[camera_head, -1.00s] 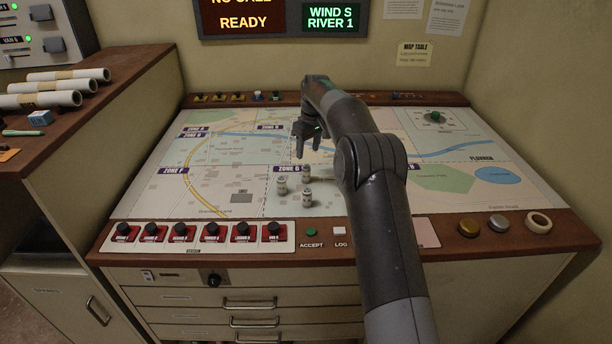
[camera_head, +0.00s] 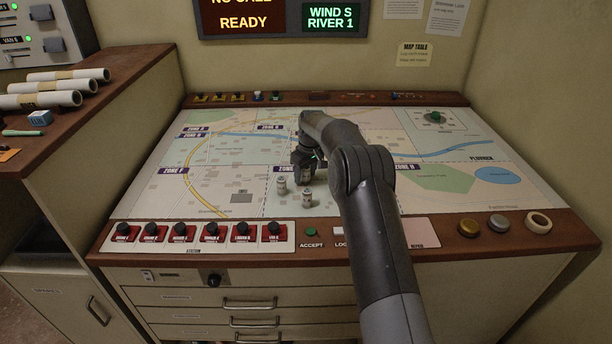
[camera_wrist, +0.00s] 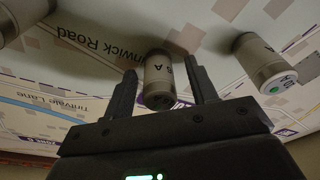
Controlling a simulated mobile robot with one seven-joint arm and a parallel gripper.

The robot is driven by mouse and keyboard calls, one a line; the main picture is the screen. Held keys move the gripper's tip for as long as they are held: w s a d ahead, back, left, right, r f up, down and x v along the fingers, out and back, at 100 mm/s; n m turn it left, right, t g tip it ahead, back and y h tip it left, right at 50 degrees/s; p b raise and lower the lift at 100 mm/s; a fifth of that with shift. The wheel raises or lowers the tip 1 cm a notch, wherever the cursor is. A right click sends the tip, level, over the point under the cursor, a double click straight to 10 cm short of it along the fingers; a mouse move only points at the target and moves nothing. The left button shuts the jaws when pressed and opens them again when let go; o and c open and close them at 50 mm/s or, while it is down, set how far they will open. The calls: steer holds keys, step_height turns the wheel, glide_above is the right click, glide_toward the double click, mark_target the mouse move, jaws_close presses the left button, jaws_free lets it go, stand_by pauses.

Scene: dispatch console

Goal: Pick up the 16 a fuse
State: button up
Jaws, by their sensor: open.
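Several small pale, grey-ended cylindrical fuses stand on the map table. In the head view, one fuse (camera_head: 280,186) is at the left and another fuse (camera_head: 306,198) is nearer the front; a third is hidden behind my gripper (camera_head: 304,163). In the wrist view, my gripper (camera_wrist: 160,68) is open, with one fuse (camera_wrist: 159,82) showing between its two fingers. Gaps show at its sides. A fuse with a green mark (camera_wrist: 264,64) is to the right, and part of another fuse (camera_wrist: 22,18) shows at the upper left. I cannot read which is 16 A.
The map table (camera_head: 230,205) is otherwise mostly flat and clear. Red switches (camera_head: 211,232), an accept button (camera_head: 311,231) and round knobs (camera_head: 468,227) line its front edge. A side cabinet with paper rolls (camera_head: 45,99) stands at the left.

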steer(key=shift+c, duration=0.4)
steer(key=c, duration=1)
steer(key=shift+r, duration=0.15)
